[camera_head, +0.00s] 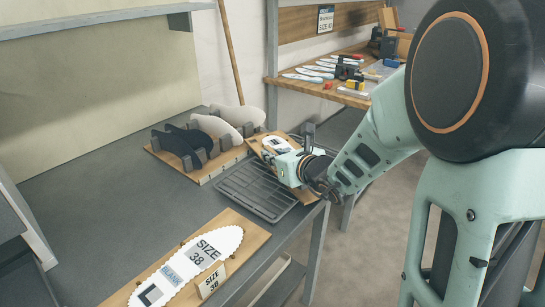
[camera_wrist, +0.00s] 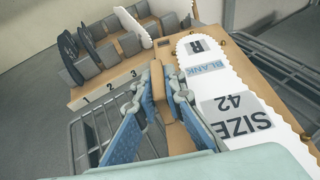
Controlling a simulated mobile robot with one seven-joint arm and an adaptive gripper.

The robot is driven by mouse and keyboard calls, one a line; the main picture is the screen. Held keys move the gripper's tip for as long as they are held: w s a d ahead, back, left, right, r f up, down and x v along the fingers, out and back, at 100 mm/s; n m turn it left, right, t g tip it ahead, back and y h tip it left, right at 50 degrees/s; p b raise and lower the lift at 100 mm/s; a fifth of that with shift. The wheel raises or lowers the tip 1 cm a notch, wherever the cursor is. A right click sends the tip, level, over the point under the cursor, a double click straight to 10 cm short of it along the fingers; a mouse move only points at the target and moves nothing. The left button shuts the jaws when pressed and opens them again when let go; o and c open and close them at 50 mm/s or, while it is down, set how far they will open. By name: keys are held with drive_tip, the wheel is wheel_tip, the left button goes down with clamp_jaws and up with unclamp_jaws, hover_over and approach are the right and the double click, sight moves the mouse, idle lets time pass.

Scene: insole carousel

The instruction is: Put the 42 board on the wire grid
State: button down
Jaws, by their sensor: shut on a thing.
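The 42 board is a wooden board bearing a white insole blank marked "SIZE 42". It shows in the head view (camera_head: 257,147), partly hidden by my gripper, and in the wrist view (camera_wrist: 258,82) at right. My gripper (camera_head: 283,163) is shut on the board's wooden edge piece, between the blue fingers in the wrist view (camera_wrist: 157,78). The dark wire grid (camera_head: 246,197) lies on the grey table; its bars also show either side of the board in the wrist view (camera_wrist: 72,146). The board is over the grid's far right part. I cannot tell whether they touch.
A wooden rack (camera_head: 203,171) with dark and pale insoles in numbered slots stands behind the grid. A "SIZE 38" board (camera_head: 252,238) lies at the table's front. The left table surface (camera_head: 110,205) is clear. A workbench (camera_head: 325,84) with tools stands behind.

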drive_tip(key=shift+f, duration=0.15)
drive_tip(key=c, duration=2)
unclamp_jaws()
drive_tip(key=shift+s+d+r, duration=0.1)
drive_tip(key=shift+s+r, duration=0.05)
drive_tip(key=shift+r, duration=0.15)
drive_tip(key=p+v, duration=0.1)
drive_tip(key=v, duration=0.9)
drive_tip(key=shift+s+d+r+p, duration=0.1)
drive_tip(key=shift+p, duration=0.3)
drive_tip(key=shift+s+d+r, duration=0.15)
drive_tip(key=shift+s+d, duration=0.15)
drive_tip(key=shift+s, duration=0.25)
drive_tip(key=shift+a, duration=0.1)
